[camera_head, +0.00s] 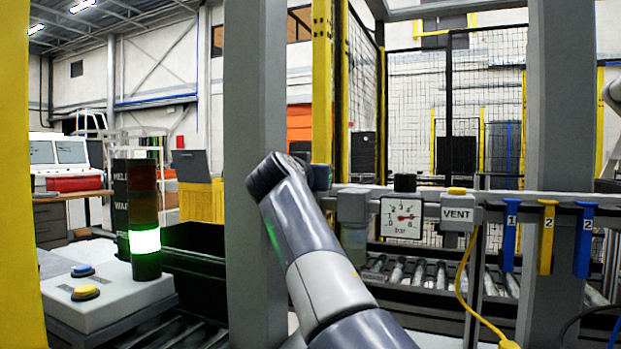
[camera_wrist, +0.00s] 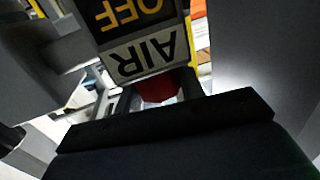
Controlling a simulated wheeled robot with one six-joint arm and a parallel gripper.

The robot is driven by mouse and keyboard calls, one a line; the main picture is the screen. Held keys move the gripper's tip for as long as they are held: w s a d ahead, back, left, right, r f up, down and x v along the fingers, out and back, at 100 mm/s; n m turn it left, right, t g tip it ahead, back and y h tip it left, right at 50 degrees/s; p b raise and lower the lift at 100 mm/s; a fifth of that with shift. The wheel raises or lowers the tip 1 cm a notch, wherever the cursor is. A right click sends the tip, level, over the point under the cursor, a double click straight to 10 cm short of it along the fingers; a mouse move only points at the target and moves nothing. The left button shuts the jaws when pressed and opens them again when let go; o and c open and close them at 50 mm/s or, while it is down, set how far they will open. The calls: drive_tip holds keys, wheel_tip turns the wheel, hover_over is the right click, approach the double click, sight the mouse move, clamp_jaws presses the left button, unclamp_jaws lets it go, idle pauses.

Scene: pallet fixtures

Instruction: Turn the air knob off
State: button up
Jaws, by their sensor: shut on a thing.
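In the wrist view, a red knob (camera_wrist: 157,88) shows just under a white label reading AIR (camera_wrist: 143,58), which appears upside down. A dark panel with yellow letters OFF (camera_wrist: 128,14) is above it in the picture. My gripper (camera_wrist: 165,110) shows as a wide black edge against the knob, and it is shut on the knob. Most of the knob and the finger contact are hidden. In the head view my arm reaches up to the grey post, and the knob and fingers are hidden there.
A pressure gauge (camera_head: 403,218) and a VENT box (camera_head: 457,212) sit on the rail right of my arm. Blue and yellow numbered tags (camera_head: 546,238) hang further right. A button box (camera_head: 105,298) with a green-lit stack light (camera_head: 145,240) stands left. The grey post (camera_head: 254,90) is close to my wrist.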

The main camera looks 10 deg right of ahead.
drive_tip(key=shift+m+h, duration=0.3)
drive_tip(key=shift+h, duration=0.2)
drive_tip(key=o, duration=1)
drive_tip(key=shift+s, duration=0.1)
drive_tip(key=b+v, duration=0.1)
drive_tip(key=v, duration=1)
drive_tip(key=shift+r+b, duration=0.25)
drive_tip(key=shift+b, duration=0.1)
drive_tip(key=shift+a, duration=0.1)
drive_tip(key=shift+c, duration=0.2)
